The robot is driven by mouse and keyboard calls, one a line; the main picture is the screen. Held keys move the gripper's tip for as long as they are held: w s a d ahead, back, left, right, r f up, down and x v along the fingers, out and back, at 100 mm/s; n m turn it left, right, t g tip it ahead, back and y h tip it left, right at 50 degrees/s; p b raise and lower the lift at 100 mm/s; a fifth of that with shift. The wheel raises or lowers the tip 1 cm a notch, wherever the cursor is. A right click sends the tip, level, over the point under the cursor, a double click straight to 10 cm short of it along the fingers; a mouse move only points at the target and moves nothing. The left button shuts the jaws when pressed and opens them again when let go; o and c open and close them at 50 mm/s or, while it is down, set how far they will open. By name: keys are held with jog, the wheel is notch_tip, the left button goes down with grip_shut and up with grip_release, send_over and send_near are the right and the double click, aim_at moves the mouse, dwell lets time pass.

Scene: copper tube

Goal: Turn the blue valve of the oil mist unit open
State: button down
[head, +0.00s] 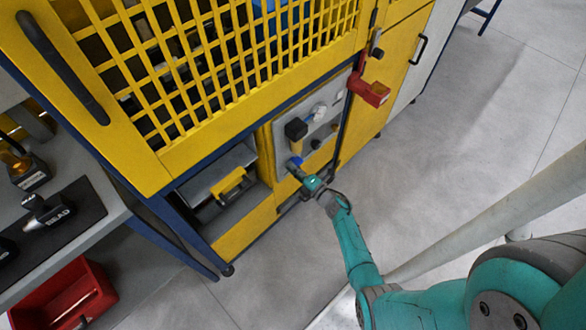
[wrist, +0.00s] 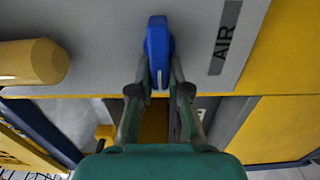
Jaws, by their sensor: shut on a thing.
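The blue valve handle (wrist: 157,40) sits on the grey panel (wrist: 90,50) in the upper middle of the wrist view, long side up and down in that picture. My gripper (wrist: 159,80) has one finger on each side of the handle's lower end and is shut on it. In the head view the blue valve (head: 295,162) is a small patch low on the grey panel, partly hidden by my gripper (head: 301,172). A label reading AIR (wrist: 225,38) is right of the handle in the wrist view.
A yellow cylindrical part (wrist: 35,62) sticks out left of the valve in the wrist view. In the head view, a black-topped unit (head: 296,130) is above the valve and a red box (head: 375,93) juts out at upper right. Open floor (head: 440,150) lies to the right.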

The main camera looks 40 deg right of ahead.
jog(key=c, duration=1.1)
grip_release()
jog(key=shift+s, duration=0.15)
jog(key=s, duration=1.1)
jog(key=shift+s+d, duration=0.2)
jog(key=shift+s, duration=0.2)
jog(key=s+a+r+m+h, duration=0.1)
jog(key=s+a+r+m, duration=0.35)
jog(key=a, duration=0.35)
jog(key=s+a+r+m+h, duration=0.2)
jog(key=s+a+r+m, duration=0.25)
jog(key=s+a, duration=0.2)
jog(key=s+a+r+m+g, duration=0.1)
jog(key=s+a+r+m, duration=0.1)
jog(key=s+r, duration=0.3)
jog(key=s+a+r+m+g+y, duration=0.1)
jog(key=s+a+r+m, duration=0.2)
jog(key=s+r, duration=0.3)
jog(key=s+a+r+m+g+y, duration=0.1)
jog(key=s+r+m, duration=0.3)
jog(key=r, duration=0.4)
jog(key=shift+s+a+r+m, duration=0.15)
jog(key=shift+s+a, duration=0.2)
jog(key=shift+s, duration=0.1)
jog(key=shift+s+a+r+m, duration=0.15)
jog(key=shift+s+a, duration=0.15)
jog(key=shift+s, duration=0.15)
